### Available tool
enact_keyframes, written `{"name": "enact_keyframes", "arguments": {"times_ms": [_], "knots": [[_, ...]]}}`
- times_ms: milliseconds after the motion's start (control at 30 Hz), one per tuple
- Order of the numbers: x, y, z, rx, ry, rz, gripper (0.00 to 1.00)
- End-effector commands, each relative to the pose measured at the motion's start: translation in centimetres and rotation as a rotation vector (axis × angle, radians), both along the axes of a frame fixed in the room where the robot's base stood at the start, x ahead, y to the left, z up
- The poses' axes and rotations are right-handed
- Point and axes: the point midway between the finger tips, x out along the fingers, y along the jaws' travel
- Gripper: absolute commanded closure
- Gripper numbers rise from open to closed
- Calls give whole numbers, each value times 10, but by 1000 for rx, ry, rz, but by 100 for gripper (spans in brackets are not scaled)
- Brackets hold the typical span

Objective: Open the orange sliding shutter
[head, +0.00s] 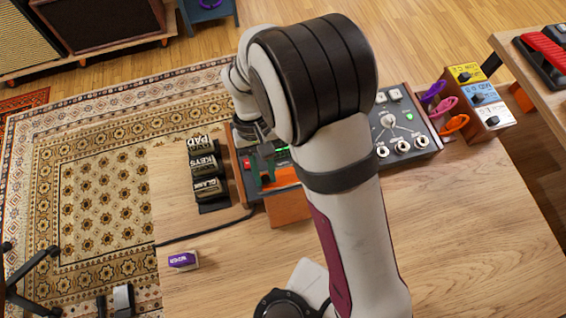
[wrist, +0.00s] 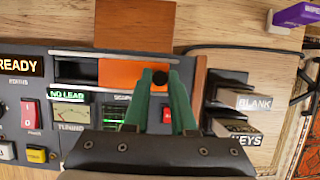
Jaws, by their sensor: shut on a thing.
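The orange shutter (wrist: 122,76) lies in a railed slot along the edge of the dark control panel (wrist: 84,140). It covers the right part of the slot in the wrist view; a dark gap (wrist: 74,70) shows to its left. It also shows in the head view (head: 284,178), partly behind my arm. A small dark knob (wrist: 159,77) stands at the shutter's right side. My gripper (wrist: 161,82) has its green fingers closed on this knob. In the head view my gripper (head: 263,178) is small and partly hidden by my wrist.
A duller orange-brown piece (wrist: 136,30) extends past the panel edge over the wooden table (head: 210,285). Black labelled blocks (head: 207,172) stand beside the panel. A purple-labelled block (head: 183,260) lies on the table. Colored cables and pedals (head: 478,97) are at the right.

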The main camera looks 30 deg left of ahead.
Motion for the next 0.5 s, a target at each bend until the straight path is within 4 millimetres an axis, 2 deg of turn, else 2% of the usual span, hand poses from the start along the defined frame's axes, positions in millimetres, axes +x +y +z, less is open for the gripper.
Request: {"name": "enact_keyframes", "arguments": {"times_ms": [300,333,500], "knots": [[-2,4,0,4,-4,0,100],[-2,4,0,4,-3,1,74],[-2,3,0,3,-3,0,45]]}}
